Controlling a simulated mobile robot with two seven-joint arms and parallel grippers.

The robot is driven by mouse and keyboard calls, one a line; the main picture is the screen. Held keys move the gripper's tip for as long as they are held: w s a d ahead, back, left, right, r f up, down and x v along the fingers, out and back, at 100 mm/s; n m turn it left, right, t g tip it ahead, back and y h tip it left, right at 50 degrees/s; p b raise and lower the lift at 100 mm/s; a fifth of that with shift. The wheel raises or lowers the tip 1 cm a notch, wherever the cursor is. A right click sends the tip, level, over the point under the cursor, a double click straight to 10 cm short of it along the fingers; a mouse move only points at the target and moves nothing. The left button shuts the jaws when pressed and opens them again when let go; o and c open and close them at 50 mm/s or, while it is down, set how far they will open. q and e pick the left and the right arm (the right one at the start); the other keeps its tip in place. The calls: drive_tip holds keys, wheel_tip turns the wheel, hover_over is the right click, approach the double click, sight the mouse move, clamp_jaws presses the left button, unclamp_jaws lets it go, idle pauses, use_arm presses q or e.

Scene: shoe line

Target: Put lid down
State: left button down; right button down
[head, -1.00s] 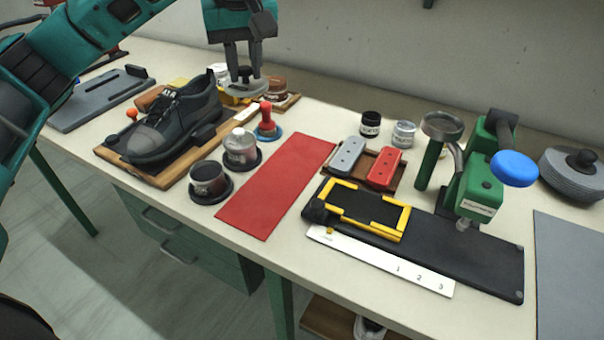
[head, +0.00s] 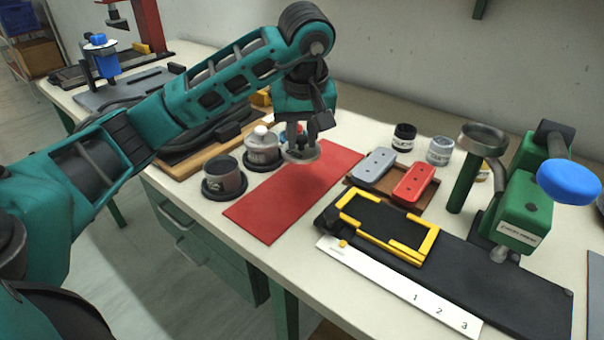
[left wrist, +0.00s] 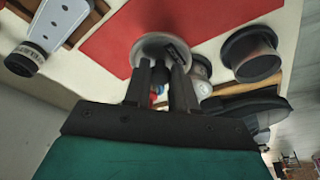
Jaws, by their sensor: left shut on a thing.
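My left gripper (head: 300,142) is shut on a round grey lid (head: 303,158). The lid appears level, over the upper left part of the red mat (head: 268,212). Whether it touches the mat is hard to tell. In the left wrist view the lid (left wrist: 148,43) sits between the fingertips, with the red mat (left wrist: 105,42) behind it. My right gripper is not in view.
An open dark jar (head: 223,178) and a jar with a white knob (head: 262,146) stand left of the mat. A wooden tray with a grey block (head: 374,165) and a red block (head: 414,182) lies right. The mat's lower part is clear.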

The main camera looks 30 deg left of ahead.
sight(301, 178)
use_arm(q)
wheel_tip(301, 178, down, 3)
drive_tip(key=shift+f+b, duration=0.35)
drive_tip(key=shift+f, duration=1.65)
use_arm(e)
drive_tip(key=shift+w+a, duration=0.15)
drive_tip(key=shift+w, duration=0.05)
use_arm(q)
drive_tip(key=shift+f, duration=0.1)
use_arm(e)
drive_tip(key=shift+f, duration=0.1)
use_arm(q)
drive_tip(key=c, duration=0.9)
unclamp_jaws()
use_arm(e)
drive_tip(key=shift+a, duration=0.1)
